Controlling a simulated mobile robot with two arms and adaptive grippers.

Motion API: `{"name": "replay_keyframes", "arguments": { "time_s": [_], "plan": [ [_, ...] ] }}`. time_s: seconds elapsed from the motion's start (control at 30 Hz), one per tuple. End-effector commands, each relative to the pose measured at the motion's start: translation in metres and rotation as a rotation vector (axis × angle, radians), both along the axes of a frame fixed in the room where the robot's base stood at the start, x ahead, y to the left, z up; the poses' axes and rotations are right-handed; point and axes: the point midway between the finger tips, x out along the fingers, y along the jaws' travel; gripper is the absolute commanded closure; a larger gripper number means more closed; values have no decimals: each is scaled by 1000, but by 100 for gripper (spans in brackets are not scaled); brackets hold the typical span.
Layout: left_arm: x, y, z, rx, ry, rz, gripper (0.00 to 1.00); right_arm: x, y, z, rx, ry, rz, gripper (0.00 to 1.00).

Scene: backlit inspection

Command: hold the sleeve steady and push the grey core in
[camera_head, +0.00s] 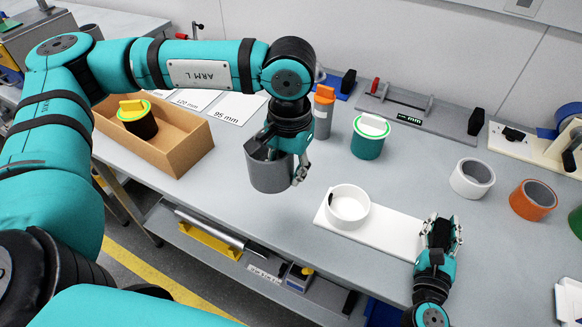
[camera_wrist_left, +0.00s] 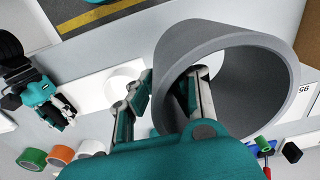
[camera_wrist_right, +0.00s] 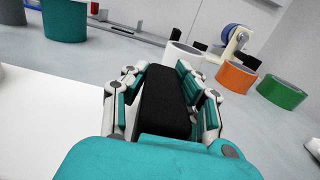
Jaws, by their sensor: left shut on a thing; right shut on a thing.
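The grey core (camera_head: 268,172), a wide open ring, is held in the air over the table's front part. My left gripper (camera_head: 286,162) is shut on its wall, one finger inside and one outside; this also shows in the left wrist view (camera_wrist_left: 168,88). The white sleeve (camera_head: 348,207), a short ring with a small dark mark, stands on a white board (camera_head: 390,232), to the right of the core and apart from it. My right gripper (camera_head: 443,234) is at the board's right end, shut on a black block (camera_wrist_right: 166,100).
A cardboard box (camera_head: 185,150) holding a dark roll stands left. A green-lidded teal can (camera_head: 368,137) and an orange-topped grey bottle (camera_head: 323,110) stand behind. White (camera_head: 472,178) and orange (camera_head: 533,200) rolls stand right. The table between core and board is clear.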

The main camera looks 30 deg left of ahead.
Motion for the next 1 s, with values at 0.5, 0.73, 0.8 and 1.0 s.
{"name": "replay_keyframes", "arguments": {
  "time_s": [0.5,0.73,0.8,1.0],
  "plan": [
    [31,-1,-2,4,1,604,100,-1,0,-4,-1,8,1,100],
    [61,0,-5,9,3,1257,100,-1,0,-5,-1,9,1,100],
    [70,1,-6,10,5,1455,100,-1,0,-5,0,9,1,100],
    [94,3,-10,11,11,2025,100,-1,0,-5,0,10,2,100]
  ]
}}
